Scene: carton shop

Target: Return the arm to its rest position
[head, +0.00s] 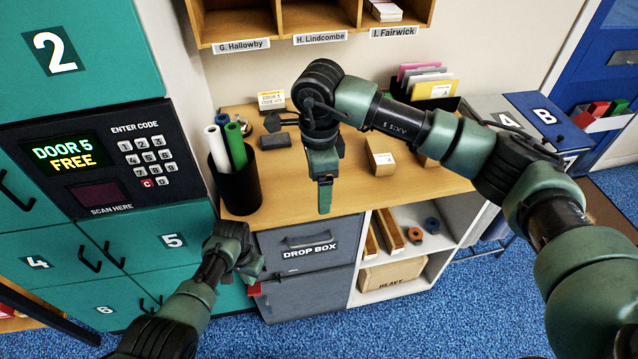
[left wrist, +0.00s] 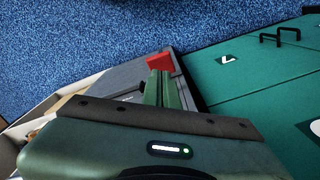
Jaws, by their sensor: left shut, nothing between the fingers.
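My left gripper (head: 252,280) comes in from the lower left, in front of the lockers and beside the grey drop box (head: 309,250). Its fingers are together, and they also show in the left wrist view (left wrist: 160,85). A small red piece (left wrist: 160,62) shows at the fingertips; I cannot tell whether it is part of the finger. My right gripper (head: 325,195) points down over the front edge of the wooden counter (head: 290,195). It is seen side on, so its opening is hidden.
A black holder (head: 236,189) with rolled tubes stands at the counter's left end. A small carton (head: 380,157) and a file rack (head: 432,90) are on the counter. Green lockers (head: 90,255) are at left. An open shelf (head: 405,272) is right of the drop box. Blue carpet lies in front.

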